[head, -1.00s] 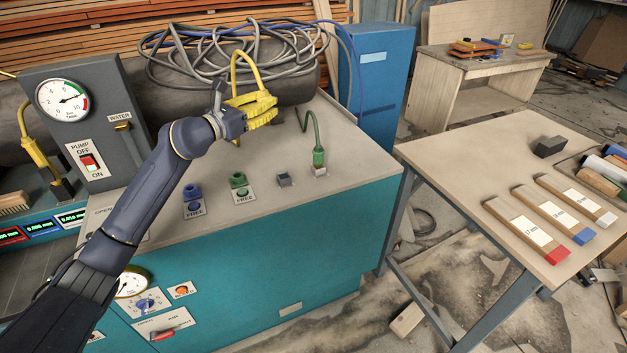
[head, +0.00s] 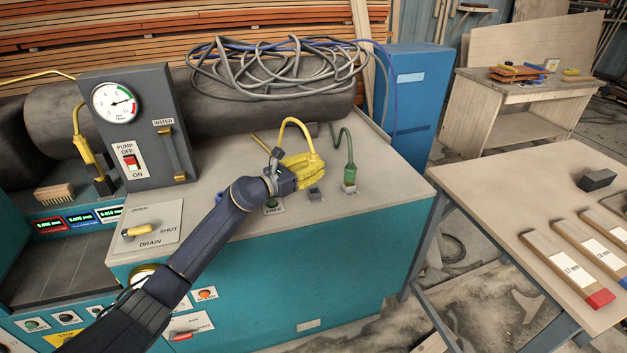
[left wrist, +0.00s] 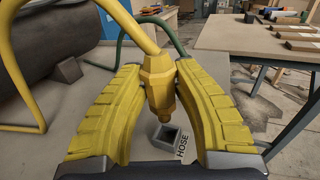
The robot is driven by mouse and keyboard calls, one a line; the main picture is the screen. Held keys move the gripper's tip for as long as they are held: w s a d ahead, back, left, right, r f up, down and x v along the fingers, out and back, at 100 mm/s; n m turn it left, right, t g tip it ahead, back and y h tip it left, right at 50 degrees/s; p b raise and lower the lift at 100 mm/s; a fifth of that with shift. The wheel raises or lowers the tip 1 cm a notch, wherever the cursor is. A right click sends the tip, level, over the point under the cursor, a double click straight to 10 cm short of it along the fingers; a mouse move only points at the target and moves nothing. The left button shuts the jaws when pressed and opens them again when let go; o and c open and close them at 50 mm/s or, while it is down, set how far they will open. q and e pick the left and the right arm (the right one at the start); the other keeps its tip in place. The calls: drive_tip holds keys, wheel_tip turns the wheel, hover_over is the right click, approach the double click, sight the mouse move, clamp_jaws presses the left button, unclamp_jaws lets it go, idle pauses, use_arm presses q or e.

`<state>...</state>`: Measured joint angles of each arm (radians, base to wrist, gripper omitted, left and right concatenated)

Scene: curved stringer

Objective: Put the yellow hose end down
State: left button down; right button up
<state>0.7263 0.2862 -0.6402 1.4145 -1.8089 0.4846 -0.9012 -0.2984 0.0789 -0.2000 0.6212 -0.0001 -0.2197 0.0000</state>
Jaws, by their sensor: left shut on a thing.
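My left gripper (head: 308,168), with yellow fingers, is shut on the yellow hose end (left wrist: 158,88) and holds it above the bench top. The yellow hose (head: 291,122) arches up and back from it. In the left wrist view the hose end points down between the fingers, over a grey square socket (left wrist: 171,136) beside a HOSE label (left wrist: 181,147). The socket also shows in the head view (head: 314,194), just below the fingers. The hose tip looks apart from the socket, though the exact gap is hard to tell. My right gripper is not in view.
A green hose end (head: 349,174) stands upright just right of the grey socket. A pump panel (head: 150,95) with a gauge rises at left. Grey cable coils (head: 275,65) lie behind on a dark cylinder. A table (head: 500,185) with labelled bars stands right.

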use_arm(q)
drive_tip(key=shift+f, duration=2.8)
drive_tip(key=shift+f, duration=0.15)
drive_tip(key=c, duration=1)
unclamp_jaws()
drive_tip(key=shift+c, duration=0.2)
drive_tip(key=shift+s+a, duration=0.1)
drive_tip(key=shift+a, duration=0.1)
drive_tip(key=v, duration=1.1)
drive_tip(key=shift+s+a, duration=0.15)
drive_tip(key=shift+a, duration=0.15)
